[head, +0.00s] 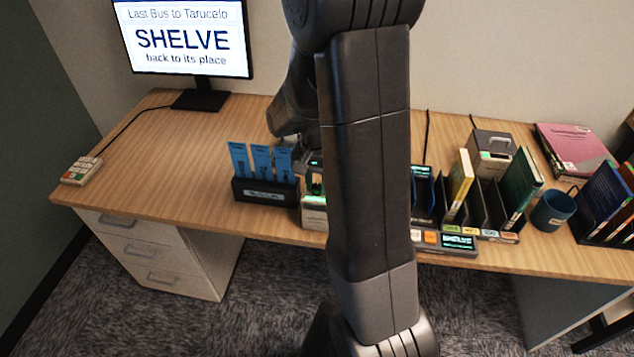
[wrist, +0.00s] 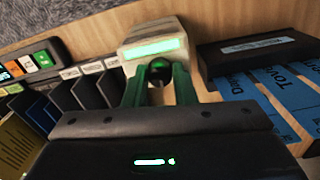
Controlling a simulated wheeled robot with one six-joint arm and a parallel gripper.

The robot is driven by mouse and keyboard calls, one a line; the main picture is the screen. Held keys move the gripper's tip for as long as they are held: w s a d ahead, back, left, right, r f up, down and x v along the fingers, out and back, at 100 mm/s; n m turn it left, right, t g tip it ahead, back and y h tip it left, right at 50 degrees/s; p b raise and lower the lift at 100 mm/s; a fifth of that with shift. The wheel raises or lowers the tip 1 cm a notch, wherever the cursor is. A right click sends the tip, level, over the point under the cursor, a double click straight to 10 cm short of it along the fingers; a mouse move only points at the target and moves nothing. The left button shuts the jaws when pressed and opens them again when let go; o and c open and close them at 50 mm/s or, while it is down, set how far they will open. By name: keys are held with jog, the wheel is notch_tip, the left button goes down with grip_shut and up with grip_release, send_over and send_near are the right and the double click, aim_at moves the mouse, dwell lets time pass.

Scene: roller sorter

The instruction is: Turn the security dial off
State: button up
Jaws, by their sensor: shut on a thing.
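The security dial is a dark round knob (wrist: 159,69) on the front of a small cream box (wrist: 150,27) with a lit green display, whose text I cannot read. My gripper (wrist: 160,82) has its green fingers on either side of the knob and is shut on it. In the head view the cream box (head: 314,214) stands near the desk's front edge, partly behind my arm. My gripper (head: 315,178) shows there only in part, and the knob is hidden.
A black holder (head: 264,193) with blue cards stands just left of the box. Right of my arm is a slotted sorter (head: 484,205) with books, then a blue mug (head: 553,211). A monitor (head: 190,40) and keypad (head: 82,171) are at left, with bare desk between.

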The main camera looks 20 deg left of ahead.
aim_at(317, 185)
jog(key=n+b, duration=0.1)
jog(key=n, duration=0.9)
jog(key=shift+n, duration=0.3)
dwell(0.5)
jog(key=o, duration=1)
jog(key=shift+r, duration=0.1)
notch_tip(317, 185, up, 14)
jog(key=shift+f, duration=0.3)
